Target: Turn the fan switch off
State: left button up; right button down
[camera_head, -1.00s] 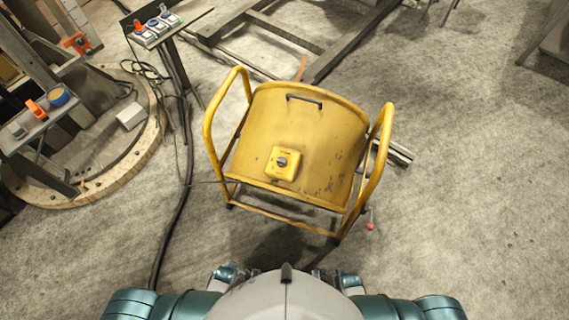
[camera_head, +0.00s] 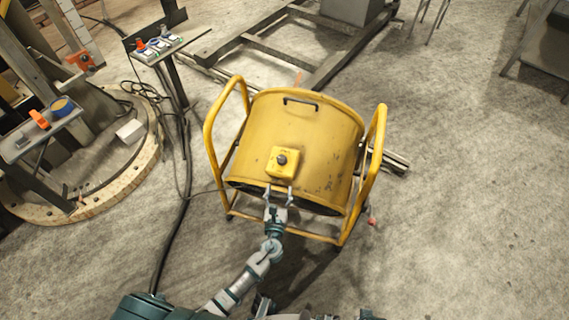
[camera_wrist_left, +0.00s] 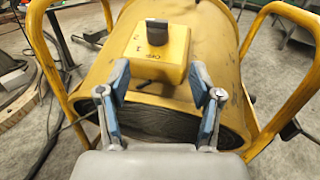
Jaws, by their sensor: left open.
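The yellow drum fan (camera_head: 325,130) stands on the floor in a yellow tube frame. On its top sits a yellow switch box (camera_head: 285,170) with a dark rotary knob (camera_head: 282,159). In the left wrist view, the knob (camera_wrist_left: 157,32) stands up from the switch box (camera_wrist_left: 150,60), ahead of the fingers. My left gripper (camera_head: 279,190) is open at the near edge of the box, with nothing between its fingers. In the left wrist view its blue-padded fingers (camera_wrist_left: 162,95) are apart, short of the knob. My right gripper is not in view.
The fan's tube handles (camera_head: 375,165) rise on both sides, and a black carry handle (camera_head: 300,100) lies behind the box. A cable (camera_head: 180,215) runs along the floor at left. A stand with sockets (camera_head: 158,47) is at the back left. Open floor lies right.

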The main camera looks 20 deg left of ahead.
aim_at(281, 164)
pick_arm(q)
jog(key=w+a, duration=0.1)
jog(key=w, duration=0.2)
jog(key=w+b, duration=0.1)
jog(key=w, duration=0.3)
jog(key=w+a, duration=0.1)
jog(key=w, duration=0.3)
jog(key=shift+a+f, duration=0.15)
jog(key=shift+a, duration=0.15)
jog(key=shift+w+b, duration=0.3)
jog(key=shift+w, duration=0.5)
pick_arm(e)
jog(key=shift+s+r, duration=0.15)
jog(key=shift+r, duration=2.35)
pick_arm(q)
jog(key=shift+a, duration=0.1)
jog(key=c, duration=1.1)
